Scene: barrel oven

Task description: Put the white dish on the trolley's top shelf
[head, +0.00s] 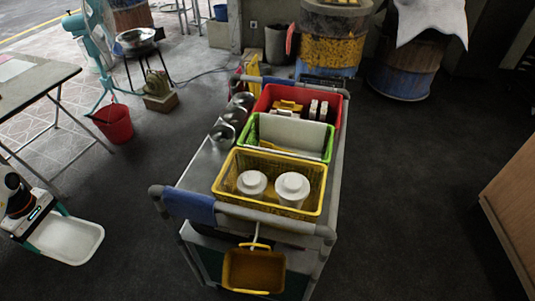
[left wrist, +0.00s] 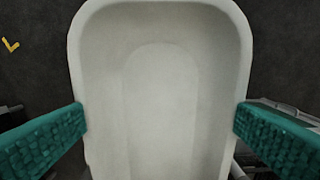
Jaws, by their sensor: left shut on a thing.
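The white dish (head: 72,238) is a shallow oblong tray at the lower left of the head view, out over the dark floor and apart from the trolley. My left gripper (head: 42,222) is shut on the dish. In the left wrist view the dish (left wrist: 165,85) fills the middle, with a teal finger pad on each side of it. The trolley's top shelf (head: 197,170) is grey metal, bare along part of its left side. My right gripper is not in view.
The trolley's top holds a yellow basket (head: 225,189) with two white lidded pots, a green basket (head: 329,146), a red crate (head: 341,110) and metal bowls (head: 222,133). A blue-and-grey handle rail (head: 190,206) crosses its near end. A table (head: 35,82) stands left; a wooden cabinet (head: 515,195) stands right.

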